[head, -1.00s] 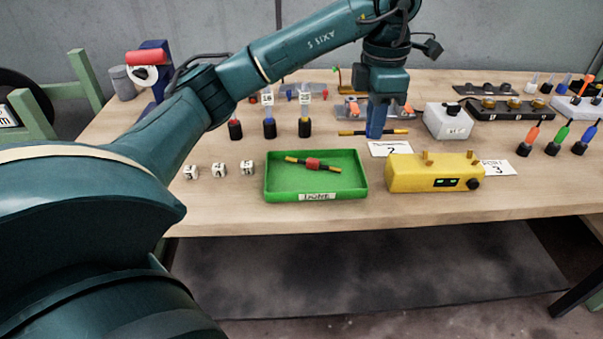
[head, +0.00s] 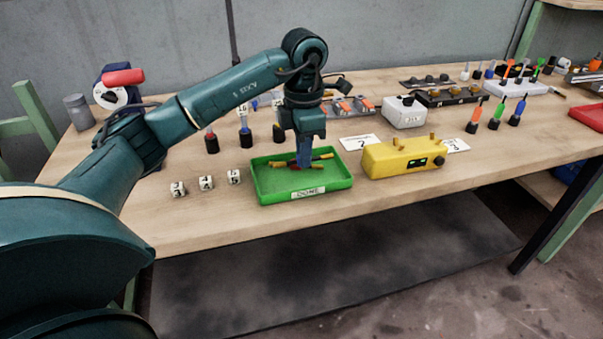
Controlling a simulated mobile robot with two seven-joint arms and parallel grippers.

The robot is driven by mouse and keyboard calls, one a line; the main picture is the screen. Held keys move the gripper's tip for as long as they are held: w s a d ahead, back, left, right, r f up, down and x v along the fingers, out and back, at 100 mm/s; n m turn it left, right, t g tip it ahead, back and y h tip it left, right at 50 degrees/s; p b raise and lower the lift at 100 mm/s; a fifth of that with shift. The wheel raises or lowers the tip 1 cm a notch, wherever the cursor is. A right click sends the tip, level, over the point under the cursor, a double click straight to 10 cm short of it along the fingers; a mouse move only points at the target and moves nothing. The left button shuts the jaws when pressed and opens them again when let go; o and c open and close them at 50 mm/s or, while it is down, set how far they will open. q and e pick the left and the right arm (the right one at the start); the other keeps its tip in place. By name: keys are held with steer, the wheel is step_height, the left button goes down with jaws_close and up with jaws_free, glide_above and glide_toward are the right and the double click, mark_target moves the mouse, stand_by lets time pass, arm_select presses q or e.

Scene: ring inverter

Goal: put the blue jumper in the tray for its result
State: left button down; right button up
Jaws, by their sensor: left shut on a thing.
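The green tray (head: 333,183), labelled DONE, stands near the front edge of the table. My left gripper (head: 303,163) points down inside the tray outline, shut on a thin dark jumper with yellow ends (head: 326,156). The fingers hide the middle of this jumper, so I cannot see its blue part. The red-centred jumper (head: 317,168) lies in the tray, mostly hidden behind the fingers. I cannot tell whether the held jumper touches it or the tray floor. My right gripper is not in view.
The yellow tester (head: 392,160) stands close to the tray's right side. Several number cubes (head: 206,183) lie to its left, and black-based holders (head: 245,138) stand behind. White cards (head: 359,142) lie behind the tester. A red tray (head: 590,117) is at the far right.

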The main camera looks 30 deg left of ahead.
mark_target(303, 185)
arm_select(q)
steer(key=shift+f, duration=2.7)
steer(key=shift+f, duration=0.2)
steer(key=c, duration=1.7)
jaws_free()
